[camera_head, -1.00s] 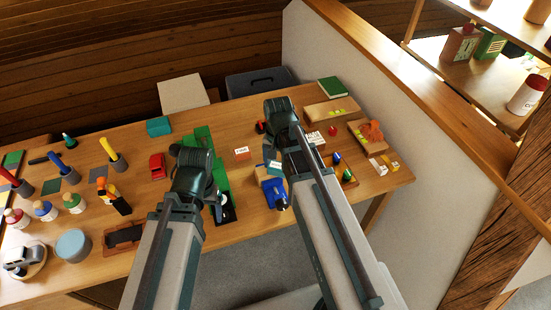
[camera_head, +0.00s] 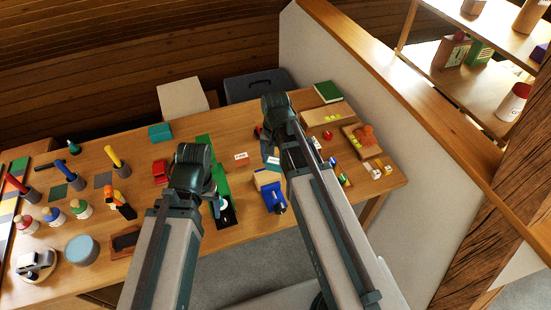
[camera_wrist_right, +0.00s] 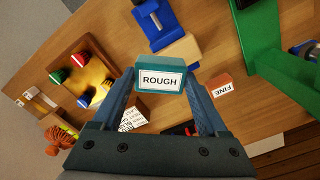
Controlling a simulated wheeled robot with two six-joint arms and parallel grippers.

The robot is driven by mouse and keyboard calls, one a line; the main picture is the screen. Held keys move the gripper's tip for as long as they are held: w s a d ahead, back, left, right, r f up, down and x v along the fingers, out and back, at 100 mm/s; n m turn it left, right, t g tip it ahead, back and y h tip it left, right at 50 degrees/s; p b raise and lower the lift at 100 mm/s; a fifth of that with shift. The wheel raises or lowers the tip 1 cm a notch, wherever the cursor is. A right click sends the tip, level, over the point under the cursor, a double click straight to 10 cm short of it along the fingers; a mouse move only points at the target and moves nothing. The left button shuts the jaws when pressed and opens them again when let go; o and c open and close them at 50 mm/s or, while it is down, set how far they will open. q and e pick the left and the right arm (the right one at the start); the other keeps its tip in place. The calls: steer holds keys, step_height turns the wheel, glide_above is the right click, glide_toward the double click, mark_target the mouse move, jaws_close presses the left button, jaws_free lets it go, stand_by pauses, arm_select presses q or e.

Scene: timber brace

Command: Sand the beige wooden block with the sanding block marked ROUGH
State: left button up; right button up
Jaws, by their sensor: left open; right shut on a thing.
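The sanding block marked ROUGH (camera_wrist_right: 160,79) is teal with a white label, held between the fingertips of my right gripper (camera_wrist_right: 160,92). The beige wooden block (camera_wrist_right: 182,55) sits in a blue vise (camera_wrist_right: 158,22), just beyond the sanding block in the right wrist view. In the head view the beige block (camera_head: 266,178) and the blue vise (camera_head: 273,197) show between my arms. Contact between the two blocks cannot be told. My left gripper (camera_head: 215,200) is open beside the green tool; its fingers are mostly hidden by the wrist.
An orange block marked FINE (camera_head: 240,156) lies left of my right gripper. A long green tool (camera_wrist_right: 265,45) stands near it. A wooden tray (camera_wrist_right: 82,75) with coloured round pieces lies opposite. Paint pots and brushes fill the table's left side; a wall bounds the right.

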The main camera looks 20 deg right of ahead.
mark_target(275, 161)
steer(key=shift+r, duration=0.3)
step_height(275, 161, up, 3)
steer(key=p, duration=0.3)
steer(key=shift+f, duration=0.1)
stand_by(0.5)
